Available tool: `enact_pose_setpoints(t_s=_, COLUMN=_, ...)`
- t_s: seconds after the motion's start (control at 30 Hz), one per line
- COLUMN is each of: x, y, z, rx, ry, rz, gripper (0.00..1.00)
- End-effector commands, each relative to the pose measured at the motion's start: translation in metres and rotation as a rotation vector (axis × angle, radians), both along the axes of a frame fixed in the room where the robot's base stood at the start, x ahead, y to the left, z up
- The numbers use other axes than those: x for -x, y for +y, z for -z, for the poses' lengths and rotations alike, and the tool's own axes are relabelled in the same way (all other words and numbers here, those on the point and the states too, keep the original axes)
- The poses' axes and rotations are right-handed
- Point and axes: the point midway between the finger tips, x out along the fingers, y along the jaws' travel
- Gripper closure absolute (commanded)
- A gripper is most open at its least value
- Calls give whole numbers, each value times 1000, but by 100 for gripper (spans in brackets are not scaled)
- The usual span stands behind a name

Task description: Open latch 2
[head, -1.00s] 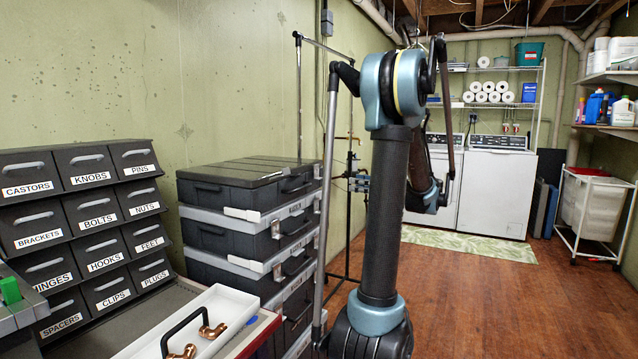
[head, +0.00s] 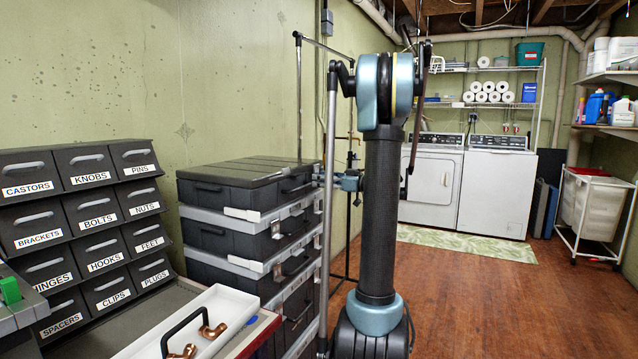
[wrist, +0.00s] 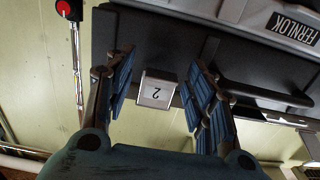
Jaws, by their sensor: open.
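Latch 2 is a small pale grey tab (wrist: 155,90) with an upside-down "2" on it, on the front of a dark case (wrist: 240,62) in the wrist view. My gripper (wrist: 162,76) is open, with blue-padded fingers on either side of the latch. The tab appears between the fingers; I cannot tell whether either finger touches it. A dark handle bar lies just right of the right finger. In the head view, the stack of dark cases (head: 250,189) stands left of my arm.
The case carries a FERNLOK label (wrist: 292,27). Labelled drawers (head: 85,215) and a white tray (head: 190,330) with copper fittings stand at left. A thin metal rack (head: 300,100) stands by the wall. Wooden floor (head: 480,300) is clear at right.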

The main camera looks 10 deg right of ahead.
Motion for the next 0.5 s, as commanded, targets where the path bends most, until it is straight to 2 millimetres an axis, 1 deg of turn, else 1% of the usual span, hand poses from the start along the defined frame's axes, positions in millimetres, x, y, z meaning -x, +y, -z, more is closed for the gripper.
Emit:
enact_pose_setpoints(t_s=0.03, x=-3, y=5, z=0, rx=0, ry=0, rz=-2, gripper=50)
enact_pose_setpoints(t_s=0.2, x=-7, y=10, z=0, rx=0, ry=0, rz=-1, gripper=50)
enact_pose_setpoints(t_s=0.47, x=-8, y=11, z=0, rx=0, ry=0, rz=0, gripper=50)
enact_pose_setpoints(t_s=0.5, x=-8, y=11, z=0, rx=0, ry=0, rz=0, gripper=55)
